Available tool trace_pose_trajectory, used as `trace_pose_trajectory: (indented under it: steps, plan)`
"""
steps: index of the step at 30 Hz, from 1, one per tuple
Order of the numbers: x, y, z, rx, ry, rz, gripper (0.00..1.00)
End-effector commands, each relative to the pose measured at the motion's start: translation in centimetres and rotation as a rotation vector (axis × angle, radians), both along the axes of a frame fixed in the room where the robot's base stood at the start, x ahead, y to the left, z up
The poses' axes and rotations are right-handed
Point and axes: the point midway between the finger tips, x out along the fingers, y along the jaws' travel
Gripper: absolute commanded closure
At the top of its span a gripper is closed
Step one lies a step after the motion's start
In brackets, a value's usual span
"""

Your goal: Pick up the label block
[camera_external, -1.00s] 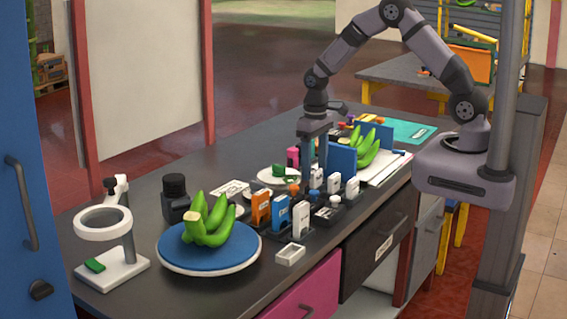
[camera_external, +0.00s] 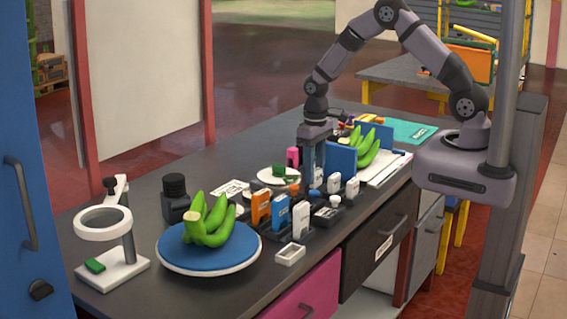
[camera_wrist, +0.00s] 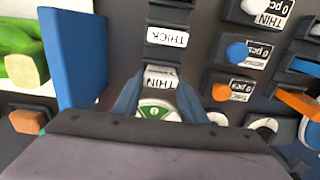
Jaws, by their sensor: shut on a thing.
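My gripper (camera_external: 313,180) points straight down among the small label pieces in the middle of the dark bench. In the wrist view its two blue-grey fingers (camera_wrist: 158,103) are shut on a white label block (camera_wrist: 160,78) marked THIN, with a green and white round mark on the part nearest the camera. The gripper body hides the near end of the block. In the outside view the fingers largely hide the held piece. A piece marked THICK (camera_wrist: 167,37) lies just beyond it in a dark holder.
Dark holders with THIN labels and blue and orange knobs (camera_wrist: 237,52) stand close on the right. A blue upright panel (camera_wrist: 72,58) is close on the left. Green bananas (camera_external: 209,222) rest on a blue round plate (camera_external: 180,256). A small white tray (camera_external: 290,254) sits at the front edge.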

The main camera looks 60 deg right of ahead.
Motion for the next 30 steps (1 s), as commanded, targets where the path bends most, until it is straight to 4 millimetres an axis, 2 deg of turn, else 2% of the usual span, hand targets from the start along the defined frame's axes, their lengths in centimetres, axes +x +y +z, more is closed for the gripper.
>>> trace_pose_trajectory:
  steps: [8,21,30]
  plan:
    - [0.1,0.0,2.2,0.000,-0.005,0.000,0.81]
    - [0.1,0.0,8.8,0.000,-0.003,0.000,0.81]
    - [0.0,0.3,10.0,0.000,0.000,0.001,0.81]
